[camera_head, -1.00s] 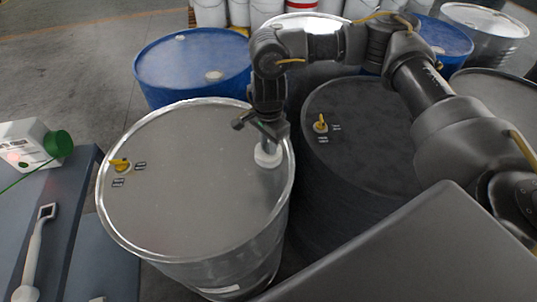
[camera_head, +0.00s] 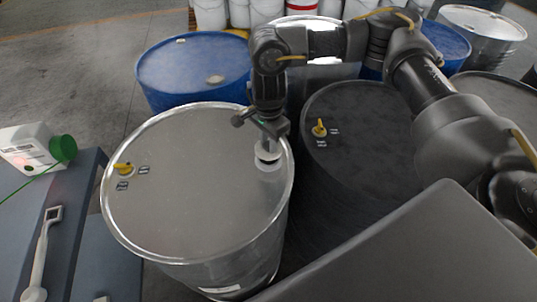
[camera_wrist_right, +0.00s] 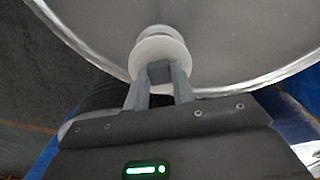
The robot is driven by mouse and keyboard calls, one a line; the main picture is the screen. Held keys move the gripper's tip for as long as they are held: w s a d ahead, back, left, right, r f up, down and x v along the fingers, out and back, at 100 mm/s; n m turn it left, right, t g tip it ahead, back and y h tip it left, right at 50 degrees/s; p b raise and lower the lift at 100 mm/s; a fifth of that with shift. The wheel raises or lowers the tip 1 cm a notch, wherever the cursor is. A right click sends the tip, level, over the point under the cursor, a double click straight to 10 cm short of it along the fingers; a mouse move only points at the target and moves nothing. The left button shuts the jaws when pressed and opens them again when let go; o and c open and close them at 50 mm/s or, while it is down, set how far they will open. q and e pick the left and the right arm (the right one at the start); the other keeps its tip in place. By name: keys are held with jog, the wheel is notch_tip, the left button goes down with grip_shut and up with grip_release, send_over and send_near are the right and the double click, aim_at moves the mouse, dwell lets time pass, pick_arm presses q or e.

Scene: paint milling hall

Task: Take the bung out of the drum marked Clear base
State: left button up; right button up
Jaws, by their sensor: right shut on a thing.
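A silver steel drum (camera_head: 190,205) stands in the middle of the head view, with a yellow tap and small labels on its lid; I cannot read them. My right gripper (camera_head: 268,145) is above the lid's right side and shut on a white bung (camera_head: 267,155). My left gripper is not in view.
A black drum (camera_head: 365,140) with a yellow tap stands close on the right. A blue drum (camera_head: 190,65) stands behind. At left, a white jug with a green cap (camera_head: 35,148) and a grey-handled tool (camera_head: 40,250) lie on a bench (camera_head: 85,200). White pails line the back.

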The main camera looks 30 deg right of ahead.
aim_at(268, 145)
notch_tip(268, 145, up, 5)
jog(key=p, duration=0.4)
dwell(0.3)
